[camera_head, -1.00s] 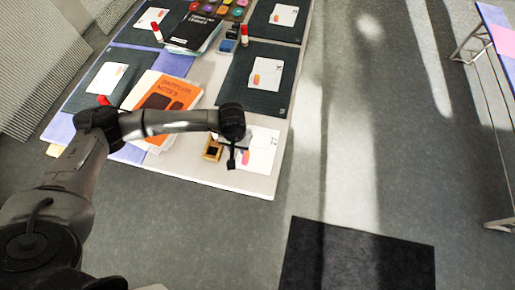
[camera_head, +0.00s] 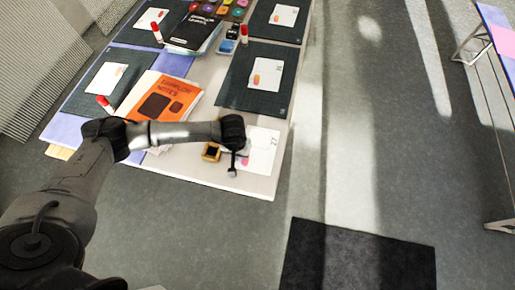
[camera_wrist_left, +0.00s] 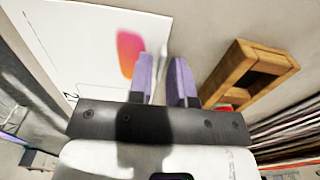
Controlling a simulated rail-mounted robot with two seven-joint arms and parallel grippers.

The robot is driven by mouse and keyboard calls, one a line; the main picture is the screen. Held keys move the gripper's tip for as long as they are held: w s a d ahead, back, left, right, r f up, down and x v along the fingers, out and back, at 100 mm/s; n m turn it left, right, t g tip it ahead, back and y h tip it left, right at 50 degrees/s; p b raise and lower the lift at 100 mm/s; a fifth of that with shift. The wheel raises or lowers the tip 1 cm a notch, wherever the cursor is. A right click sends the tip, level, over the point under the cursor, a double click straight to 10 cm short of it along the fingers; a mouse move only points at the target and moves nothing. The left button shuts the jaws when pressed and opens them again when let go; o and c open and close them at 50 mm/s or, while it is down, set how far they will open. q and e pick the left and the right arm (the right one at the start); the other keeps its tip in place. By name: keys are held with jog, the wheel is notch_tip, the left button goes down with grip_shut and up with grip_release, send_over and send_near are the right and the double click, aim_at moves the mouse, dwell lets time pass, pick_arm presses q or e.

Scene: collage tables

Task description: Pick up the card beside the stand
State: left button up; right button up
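A white card (camera_head: 262,152) with a pink-orange patch and small print lies flat on the table's near right corner. A small wooden stand (camera_head: 211,151) with a dark opening is just left of it. My left gripper (camera_head: 232,172) hangs over the card's left side, near the table's front edge. I cannot tell if the fingers touch the card. My right gripper is not in view.
An orange notes book (camera_head: 160,98) lies on papers left of the stand. Dark mats (camera_head: 232,92) with similar cards, a black book (camera_head: 190,32) and red-capped glue sticks (camera_head: 157,32) fill the table behind.

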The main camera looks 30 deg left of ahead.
pick_arm(q)
grip_shut()
jog(key=shift+r, duration=0.1)
